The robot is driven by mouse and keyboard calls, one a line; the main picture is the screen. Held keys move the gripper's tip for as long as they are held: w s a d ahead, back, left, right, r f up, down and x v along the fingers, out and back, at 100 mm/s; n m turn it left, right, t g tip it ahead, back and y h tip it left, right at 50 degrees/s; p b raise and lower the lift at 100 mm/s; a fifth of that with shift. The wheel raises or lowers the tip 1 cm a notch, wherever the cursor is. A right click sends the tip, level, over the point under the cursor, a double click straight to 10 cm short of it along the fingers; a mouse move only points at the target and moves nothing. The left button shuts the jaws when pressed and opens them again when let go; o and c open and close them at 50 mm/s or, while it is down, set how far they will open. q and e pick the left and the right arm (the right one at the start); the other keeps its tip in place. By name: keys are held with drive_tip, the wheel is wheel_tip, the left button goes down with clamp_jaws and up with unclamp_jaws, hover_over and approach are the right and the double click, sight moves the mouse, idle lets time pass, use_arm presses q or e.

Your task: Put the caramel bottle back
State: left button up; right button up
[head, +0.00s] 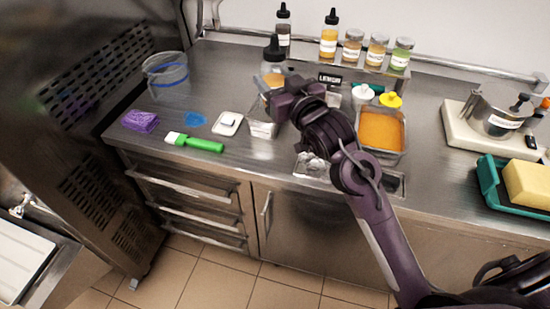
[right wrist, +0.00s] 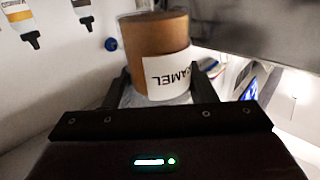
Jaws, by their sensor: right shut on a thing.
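The caramel bottle (head: 273,77) has a dark nozzle cap and a brown body with a white label. It is upright in the head view, its lower part hidden by my right gripper (head: 275,92). In the right wrist view the bottle (right wrist: 155,45) shows upside down, its label partly reading "CARAMEL", between the two fingers of my right gripper (right wrist: 158,90). The gripper is shut on it. The bottle is in front of the back shelf (head: 372,69); I cannot tell whether its base touches anything. My left gripper is not in view.
A dark bottle (head: 283,38) and an orange bottle (head: 329,43) stand on the shelf, with several jars to their right. An orange-filled pan (head: 382,130) lies right of my gripper. A clear container (head: 167,75), green brush (head: 195,142) and white scale (head: 228,123) are to the left.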

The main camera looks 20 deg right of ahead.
wheel_tip(320, 180, down, 20)
drive_tip(key=shift+w+r+p, duration=0.1)
drive_tip(key=shift+r+p, duration=0.1)
drive_tip(key=shift+p, duration=1)
drive_tip(key=o, duration=0.5)
drive_tip(key=shift+f, duration=0.2)
drive_tip(key=o, duration=0.5)
